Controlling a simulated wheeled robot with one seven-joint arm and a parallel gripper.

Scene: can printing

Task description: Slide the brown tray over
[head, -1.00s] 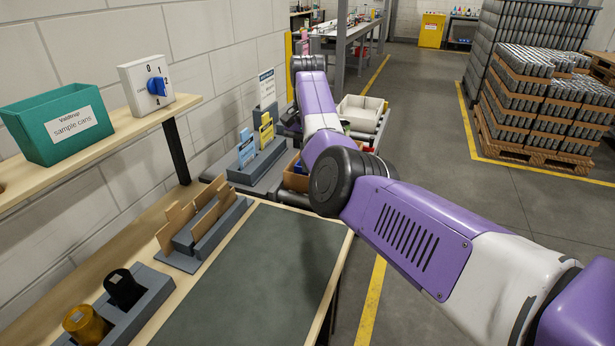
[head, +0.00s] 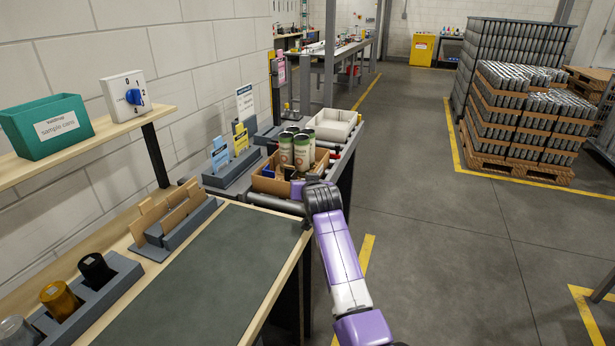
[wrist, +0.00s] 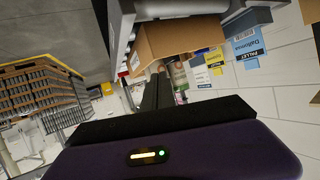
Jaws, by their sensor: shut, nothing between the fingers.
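The brown tray (head: 268,185) stands on the roller conveyor beyond the green-topped bench. Several green and white cans (head: 302,148) stand upright in it, along with a small blue item. My gripper (head: 297,189) is at the tray's near right side, partly hidden by my wrist. In the wrist view the tray's brown wall (wrist: 175,40) is close ahead of my dark fingers (wrist: 157,82), which are shut and empty. I cannot tell whether the fingers touch the tray.
A whitish tray (head: 333,124) stands farther along the conveyor. Left of the brown tray is a grey holder (head: 232,170) with blue and yellow cards. The bench mat (head: 215,270) is bare.

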